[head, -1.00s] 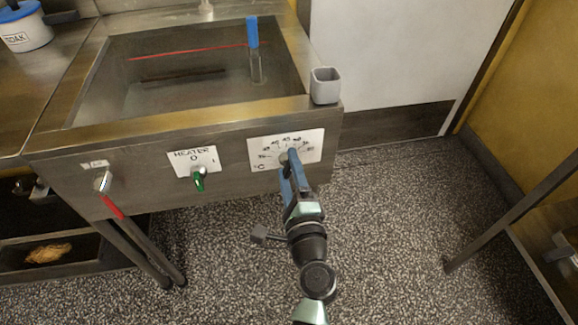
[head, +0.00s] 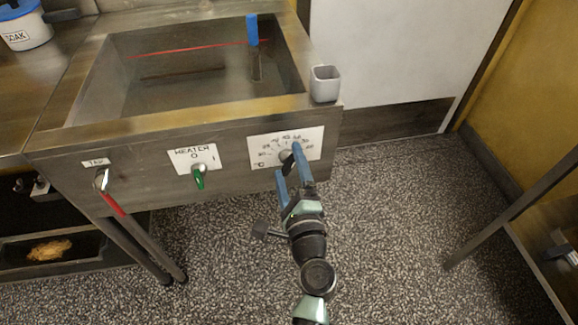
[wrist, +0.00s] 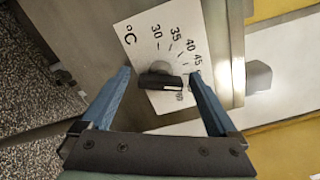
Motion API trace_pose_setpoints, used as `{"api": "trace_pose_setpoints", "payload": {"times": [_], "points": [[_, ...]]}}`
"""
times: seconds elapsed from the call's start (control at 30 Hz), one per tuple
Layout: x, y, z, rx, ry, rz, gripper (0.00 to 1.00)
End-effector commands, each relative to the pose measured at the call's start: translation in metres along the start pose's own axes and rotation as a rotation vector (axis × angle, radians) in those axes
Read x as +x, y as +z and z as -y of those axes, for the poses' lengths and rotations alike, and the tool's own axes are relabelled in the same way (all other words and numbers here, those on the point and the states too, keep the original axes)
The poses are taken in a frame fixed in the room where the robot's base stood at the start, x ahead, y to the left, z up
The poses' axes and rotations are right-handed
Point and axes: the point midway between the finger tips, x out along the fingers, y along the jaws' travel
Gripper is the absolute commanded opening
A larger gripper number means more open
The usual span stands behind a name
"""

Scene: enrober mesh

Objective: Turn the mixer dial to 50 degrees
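The mixer dial is a black bar-shaped knob (wrist: 160,80) on a white plate (wrist: 140,32) marked °C. Its white mark faces right in the wrist view; 30, 35, 40 and 45 are legible, but my right finger covers part of the scale near the mark, so I cannot tell the exact reading. In the head view the dial (head: 286,156) sits at the right of the steel front panel. My gripper (head: 288,159) is open, with blue fingers spread either side of the knob (wrist: 160,72). A gap shows beside each finger; contact is not visible.
Left of the dial are a green heater switch (head: 199,177) and a red-handled tap (head: 112,203). Above is the open steel tank (head: 95,116), with a grey square cup (head: 325,84) on its right corner. The floor (head: 395,230) to the right is clear.

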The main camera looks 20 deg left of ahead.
Motion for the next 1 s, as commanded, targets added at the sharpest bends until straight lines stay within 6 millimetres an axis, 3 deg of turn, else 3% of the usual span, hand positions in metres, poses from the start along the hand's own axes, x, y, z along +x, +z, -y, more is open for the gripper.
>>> {"api": "trace_pose_setpoints", "payload": {"times": [0.37,0.47,0.8,1.0], "points": [[-0.007,0.0,0.001,-0.001,-0.001,-0.001,0.95],[-0.02,0.0,0.0,0.0,-0.001,-0.001,0.95],[-0.092,-0.001,-0.001,0.001,0.0,-0.003,0.95],[-0.121,0.0,0.0,0.0,0.0,-0.002,0.95]]}}
